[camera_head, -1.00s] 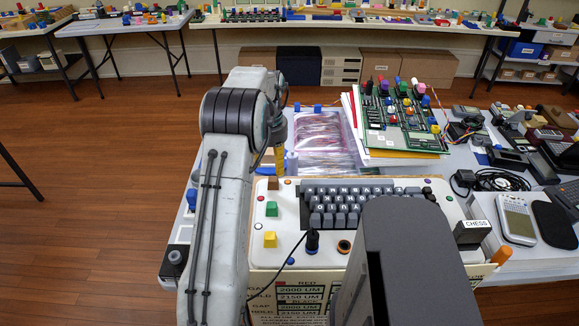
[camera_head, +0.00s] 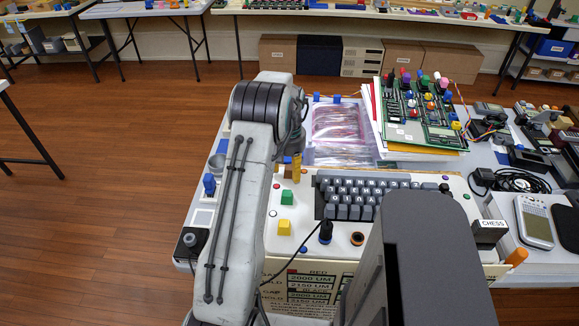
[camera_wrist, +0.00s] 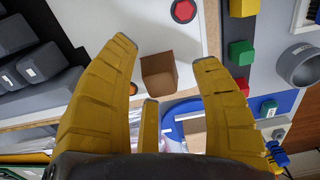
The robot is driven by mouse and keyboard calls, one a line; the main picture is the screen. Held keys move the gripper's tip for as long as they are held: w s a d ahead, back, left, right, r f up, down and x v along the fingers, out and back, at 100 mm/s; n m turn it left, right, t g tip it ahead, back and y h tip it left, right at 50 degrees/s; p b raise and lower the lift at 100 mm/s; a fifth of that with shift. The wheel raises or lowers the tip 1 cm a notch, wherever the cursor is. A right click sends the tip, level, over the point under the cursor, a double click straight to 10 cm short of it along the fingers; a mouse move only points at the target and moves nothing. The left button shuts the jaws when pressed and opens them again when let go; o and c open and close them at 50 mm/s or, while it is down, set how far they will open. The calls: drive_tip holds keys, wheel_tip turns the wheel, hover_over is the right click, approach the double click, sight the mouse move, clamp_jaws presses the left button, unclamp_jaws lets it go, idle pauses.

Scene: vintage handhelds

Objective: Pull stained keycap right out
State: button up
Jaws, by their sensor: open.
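A brown, box-shaped keycap (camera_wrist: 158,75), which looks like the stained one, stands on the white panel (camera_wrist: 100,15) in the wrist view. It lies between and just beyond the fingertips of my gripper (camera_wrist: 165,66). The yellow fingers are spread wide, with a clear gap on both sides of the keycap, and nothing is held. In the head view, one yellow finger of my gripper (camera_head: 297,167) shows at the panel's back left, beside my arm. I cannot make out the brown keycap in the head view.
Dark keyboard keys (camera_head: 350,198) lie right of my gripper. A red button (camera_wrist: 184,11) and a grey cup (camera_wrist: 300,65) are close by. Bagged sheets (camera_head: 340,135) lie behind.

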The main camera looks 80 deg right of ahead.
sight(290, 167)
drive_tip(key=shift+o, duration=0.2)
drive_tip(key=c, duration=1)
drive_tip(key=o, duration=1)
drive_tip(key=shift+c, duration=0.2)
drive_tip(key=shift+r, duration=0.15)
drive_tip(key=shift+r, duration=3.5)
